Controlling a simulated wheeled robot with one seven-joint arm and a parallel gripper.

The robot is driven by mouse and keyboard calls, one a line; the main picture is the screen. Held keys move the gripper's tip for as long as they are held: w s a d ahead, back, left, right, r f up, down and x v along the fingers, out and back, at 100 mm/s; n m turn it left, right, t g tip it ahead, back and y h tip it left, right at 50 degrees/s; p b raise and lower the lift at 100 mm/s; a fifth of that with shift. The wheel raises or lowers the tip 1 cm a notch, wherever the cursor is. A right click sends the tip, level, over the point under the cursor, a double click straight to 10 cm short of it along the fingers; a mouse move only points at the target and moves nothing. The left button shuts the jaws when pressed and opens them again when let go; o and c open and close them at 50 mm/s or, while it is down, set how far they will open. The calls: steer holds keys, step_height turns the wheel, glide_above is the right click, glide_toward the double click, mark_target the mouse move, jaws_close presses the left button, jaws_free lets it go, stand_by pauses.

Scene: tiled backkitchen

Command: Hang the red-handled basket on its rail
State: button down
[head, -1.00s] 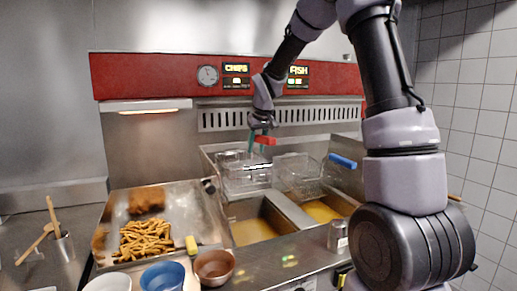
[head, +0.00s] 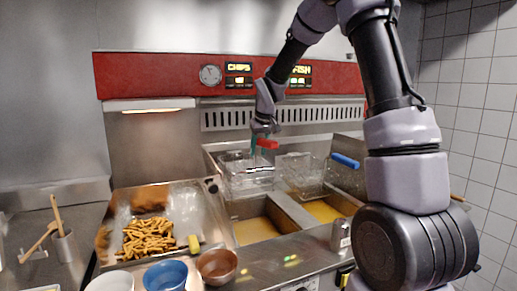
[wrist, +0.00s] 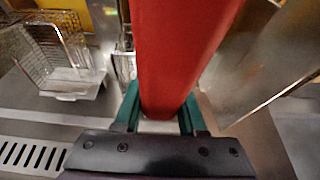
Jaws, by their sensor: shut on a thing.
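My gripper (head: 264,138) is shut on the red handle (head: 268,144) of a wire basket (head: 240,178). In the wrist view, the red handle (wrist: 180,50) runs between the teal fingers of my gripper (wrist: 160,116) and fills the middle. The wire basket hangs below the handle at the back of the left fryer well, above the oil. The rail cannot be made out clearly behind the wires, and I cannot tell whether the basket touches it.
A second basket with a blue handle (head: 345,161) stands at the right well. Oil (head: 252,231) shows in the left well. A metal tray (head: 190,207) with chips (head: 148,236) lies left. Bowls, including a blue one (head: 164,276), stand in front. A red panel (head: 150,75) is behind.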

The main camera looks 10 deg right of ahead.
steer(key=shift+f, duration=1.6)
steer(key=shift+f, duration=0.75)
steer(key=shift+c, duration=2)
jaws_free()
